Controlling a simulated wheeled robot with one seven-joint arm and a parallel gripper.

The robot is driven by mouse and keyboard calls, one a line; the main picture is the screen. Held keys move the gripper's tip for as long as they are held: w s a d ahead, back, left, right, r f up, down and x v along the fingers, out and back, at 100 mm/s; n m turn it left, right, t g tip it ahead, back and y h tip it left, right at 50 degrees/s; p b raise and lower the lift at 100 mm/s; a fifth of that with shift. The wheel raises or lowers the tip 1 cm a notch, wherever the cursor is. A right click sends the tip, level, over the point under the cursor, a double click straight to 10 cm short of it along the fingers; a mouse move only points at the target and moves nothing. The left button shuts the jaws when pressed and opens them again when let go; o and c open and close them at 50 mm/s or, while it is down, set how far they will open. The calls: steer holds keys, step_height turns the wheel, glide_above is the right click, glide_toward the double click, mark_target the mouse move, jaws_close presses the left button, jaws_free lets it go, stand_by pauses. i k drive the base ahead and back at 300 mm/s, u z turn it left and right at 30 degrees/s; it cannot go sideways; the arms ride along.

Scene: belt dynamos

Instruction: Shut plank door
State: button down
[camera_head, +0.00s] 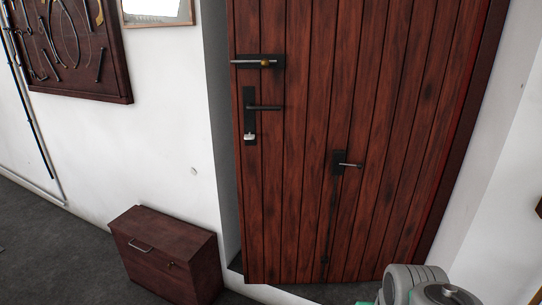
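The plank door (310,150) is reddish brown with vertical boards and fills the middle of the head view. A grey strip of the opening's side shows along its left edge, and a dark red frame runs along its right. I cannot tell for sure whether it is ajar or how far. On its left side are a bolt (258,62) and a black lever handle (263,107) with a keyhole plate below. A second small latch (347,164) with a vertical rod sits lower, near the middle. My gripper is not in view; only part of my arm shows at bottom right.
A dark wooden box (168,254) with a metal handle stands on the grey floor (50,250), left of the door. A tool board (75,50) and a framed picture (157,10) hang on the white wall.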

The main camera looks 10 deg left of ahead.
mark_target(382, 86)
steer(key=u, duration=0.65)
steer(key=i, duration=0.35)
steer(key=u, duration=0.7)
steer(key=i, duration=1.55)
steer(key=z, duration=0.7)
